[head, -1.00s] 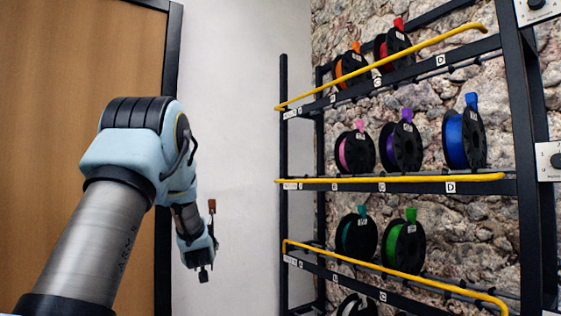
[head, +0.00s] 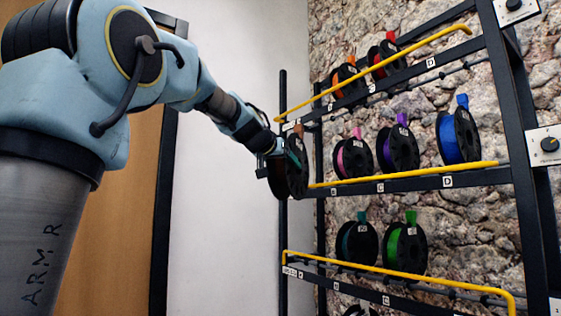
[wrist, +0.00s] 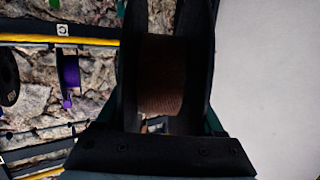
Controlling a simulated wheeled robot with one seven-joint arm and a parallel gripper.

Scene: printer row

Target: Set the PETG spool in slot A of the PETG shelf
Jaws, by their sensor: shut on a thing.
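A black spool with brown filament (head: 298,178) and a brown tab is held by my gripper (head: 277,160) at the left end of the middle shelf (head: 415,183). It overlaps the left post and hides the left end of that shelf's yellow rail. I cannot tell whether it touches the shelf. In the wrist view the brown winding (wrist: 162,75) shows between dark flanges, above the gripper's dark body. Labels B, C and D are visible along the middle shelf; the place left of B is hidden by the spool. The shelf's name label is not visible.
Pink (head: 352,156), purple (head: 398,149) and blue (head: 458,136) spools stand on the middle shelf. Orange and red spools stand above, teal and green below. Yellow rails (head: 400,268) run along the shelf fronts. A white wall (head: 225,230) is left of the rack.

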